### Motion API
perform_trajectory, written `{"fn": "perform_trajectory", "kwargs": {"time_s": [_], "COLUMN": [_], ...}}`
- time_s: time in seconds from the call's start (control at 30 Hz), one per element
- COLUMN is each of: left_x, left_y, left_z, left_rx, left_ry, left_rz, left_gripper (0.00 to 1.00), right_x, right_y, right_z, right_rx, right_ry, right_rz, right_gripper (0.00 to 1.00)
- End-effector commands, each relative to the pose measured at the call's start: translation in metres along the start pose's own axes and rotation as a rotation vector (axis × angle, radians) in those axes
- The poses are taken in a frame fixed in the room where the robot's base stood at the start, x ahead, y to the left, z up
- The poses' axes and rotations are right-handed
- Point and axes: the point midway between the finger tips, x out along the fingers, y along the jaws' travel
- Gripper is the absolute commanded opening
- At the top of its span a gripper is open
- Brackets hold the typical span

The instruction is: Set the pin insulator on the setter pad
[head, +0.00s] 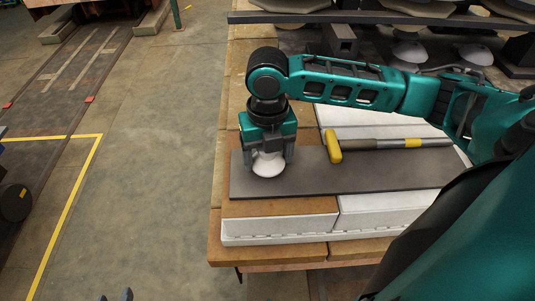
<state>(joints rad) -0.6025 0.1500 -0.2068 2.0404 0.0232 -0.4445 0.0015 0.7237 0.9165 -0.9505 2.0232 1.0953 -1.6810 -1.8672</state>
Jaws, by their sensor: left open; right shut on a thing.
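The pin insulator (268,164) is white and rounded. My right gripper (268,158) points down and is shut on it, over the left part of a flat dark grey slab (330,182). I cannot tell whether the insulator touches the slab or hangs just above it. The gripper hides its upper part. I cannot make out a separate setter pad; it may be under the insulator. Only the dark fingertips of my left gripper (115,295) show, apart and empty, at the bottom edge, far from the slab.
A tool with a yellow head and grey handle (375,144) lies on the slab, right of my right gripper. White and brown blocks (280,226) carry the slab. Shelving with grey insulator pieces (408,52) stands behind.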

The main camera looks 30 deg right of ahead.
Motion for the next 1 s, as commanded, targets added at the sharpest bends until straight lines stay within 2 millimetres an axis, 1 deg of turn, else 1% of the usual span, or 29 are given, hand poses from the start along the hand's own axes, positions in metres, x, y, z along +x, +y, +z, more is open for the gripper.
{"fn": "perform_trajectory", "kwargs": {"time_s": [0.2,0.23,0.47,0.67,0.77,0.87,1.0], "left_x": [0.0,0.0,0.001,0.001,0.001,-0.002,-0.006], "left_y": [-0.001,-0.001,-0.004,-0.005,-0.005,-0.005,-0.006], "left_z": [-0.003,-0.002,0.0,0.001,0.002,-0.003,-0.008], "left_rx": [0.001,0.001,0.001,0.001,0.001,0.002,0.005], "left_ry": [0.005,0.006,0.003,0.001,0.001,0.001,0.007], "left_rz": [-0.001,-0.002,-0.007,-0.01,-0.01,-0.01,-0.015], "left_gripper": [0.43,0.43,0.43,0.43,0.43,0.43,0.43], "right_x": [0.001,0.002,0.002,0.001,-0.002,-0.015,-0.045], "right_y": [0.0,0.0,0.0,0.0,0.0,0.001,0.001], "right_z": [0.0,0.0,0.0,0.0,0.0,0.0,0.001], "right_rx": [0.0,0.0,0.0,0.0,0.0,-0.001,0.0], "right_ry": [0.001,0.001,0.001,0.0,-0.002,-0.002,-0.003], "right_rz": [0.0,0.0,0.0,0.0,0.001,0.002,0.002], "right_gripper": [0.3,0.78,1.0,1.0,1.0,1.0,1.0]}}
